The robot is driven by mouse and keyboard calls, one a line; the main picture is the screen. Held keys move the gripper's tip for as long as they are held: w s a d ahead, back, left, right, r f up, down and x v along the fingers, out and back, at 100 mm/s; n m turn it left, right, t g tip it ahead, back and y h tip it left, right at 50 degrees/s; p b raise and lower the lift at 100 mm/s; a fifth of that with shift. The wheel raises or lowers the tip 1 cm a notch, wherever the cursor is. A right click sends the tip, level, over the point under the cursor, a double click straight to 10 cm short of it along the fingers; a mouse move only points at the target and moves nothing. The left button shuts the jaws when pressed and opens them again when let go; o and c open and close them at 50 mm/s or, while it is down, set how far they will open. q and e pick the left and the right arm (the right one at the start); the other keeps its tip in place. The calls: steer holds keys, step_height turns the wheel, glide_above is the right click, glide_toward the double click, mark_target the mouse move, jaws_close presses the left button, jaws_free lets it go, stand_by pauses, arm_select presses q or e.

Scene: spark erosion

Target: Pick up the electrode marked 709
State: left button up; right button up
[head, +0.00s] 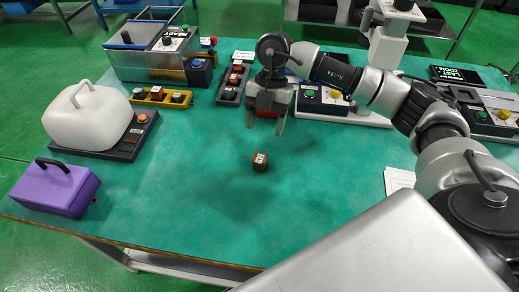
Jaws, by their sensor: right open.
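A small brown block-shaped electrode (260,162) with a pale label stands alone on the green table mat. Its label is too small to read, so I cannot tell whether it is the one marked 709. My right gripper (266,124) is open and empty, pointing down above the mat. In the picture it is just behind and above the block, apart from it. More small labelled blocks sit in a dark rack (230,92) and in a yellow rack (160,97); their marks are not legible. My left gripper is not in view.
A white-covered machine (88,115) and a purple box (55,188) stand at the left. A tank-like unit (150,52) is at the back left. Devices with buttons (325,100) line the back and right. A white paper (398,180) lies at the right. The mat around the block is clear.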

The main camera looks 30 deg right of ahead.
mark_target(260, 159)
steer(key=x, duration=0.4)
steer(key=shift+s+a+r, duration=0.15)
steer(key=shift+s, duration=0.2)
steer(key=shift+w+p+x, duration=0.15)
steer(key=shift+x, duration=1.3)
steer(key=shift+w+p+x, duration=0.15)
steer(key=shift+x, duration=1.25)
jaws_close()
